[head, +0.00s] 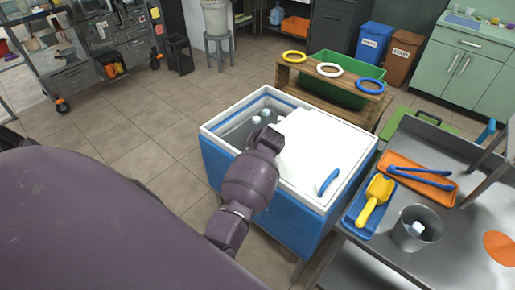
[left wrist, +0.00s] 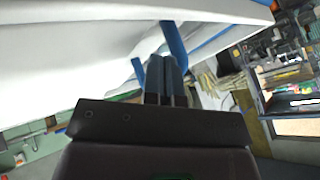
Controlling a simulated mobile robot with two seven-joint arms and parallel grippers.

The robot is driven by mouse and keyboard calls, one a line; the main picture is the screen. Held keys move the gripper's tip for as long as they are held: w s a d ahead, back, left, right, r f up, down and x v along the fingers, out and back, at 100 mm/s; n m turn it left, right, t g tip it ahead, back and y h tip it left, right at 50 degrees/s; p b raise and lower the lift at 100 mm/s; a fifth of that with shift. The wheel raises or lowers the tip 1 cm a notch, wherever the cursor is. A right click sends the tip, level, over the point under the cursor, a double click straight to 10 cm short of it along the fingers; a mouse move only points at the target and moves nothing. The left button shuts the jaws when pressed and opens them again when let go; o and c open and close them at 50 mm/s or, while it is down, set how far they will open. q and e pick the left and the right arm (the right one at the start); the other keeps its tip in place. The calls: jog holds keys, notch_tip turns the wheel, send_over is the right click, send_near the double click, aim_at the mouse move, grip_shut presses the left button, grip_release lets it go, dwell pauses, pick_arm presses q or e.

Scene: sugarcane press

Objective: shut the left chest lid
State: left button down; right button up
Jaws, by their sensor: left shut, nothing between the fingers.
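The blue chest (head: 225,170) with a white rim stands in the middle of the head view. Its left opening (head: 246,122) is uncovered and shows small pale items inside. A white lid panel (head: 320,140) covers the right part, with a blue handle (head: 328,182) near the front; I cannot tell whether the left lid is stacked on it. My left gripper (head: 268,138) is at the panel's left edge. In the left wrist view, its fingers (left wrist: 167,78) are shut and empty, below a white panel (left wrist: 80,50) and close to blue handle parts (left wrist: 173,43). My right gripper is not in view.
A steel table (head: 465,235) on the right holds a yellow scoop (head: 375,200), a bucket (head: 415,230) and orange trays. A wooden rack (head: 330,85) with three rings stands behind the chest. Tiled floor (head: 130,130) is clear to the left.

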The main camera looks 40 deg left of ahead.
pick_arm(q)
jog(key=shift+a, duration=0.1)
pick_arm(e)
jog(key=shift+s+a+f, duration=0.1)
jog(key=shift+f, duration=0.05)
pick_arm(q)
jog(key=shift+r, duration=0.1)
jog(key=shift+a, duration=0.4)
jog(key=w+a+p, duration=0.1)
jog(key=a, duration=1.8)
jog(key=shift+w+a+r, duration=0.2)
jog(key=shift+w+a, duration=0.05)
jog(key=shift+a, duration=0.1)
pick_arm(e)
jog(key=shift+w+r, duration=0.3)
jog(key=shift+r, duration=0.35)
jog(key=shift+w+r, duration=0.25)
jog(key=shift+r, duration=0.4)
pick_arm(q)
jog(key=shift+p, duration=0.3)
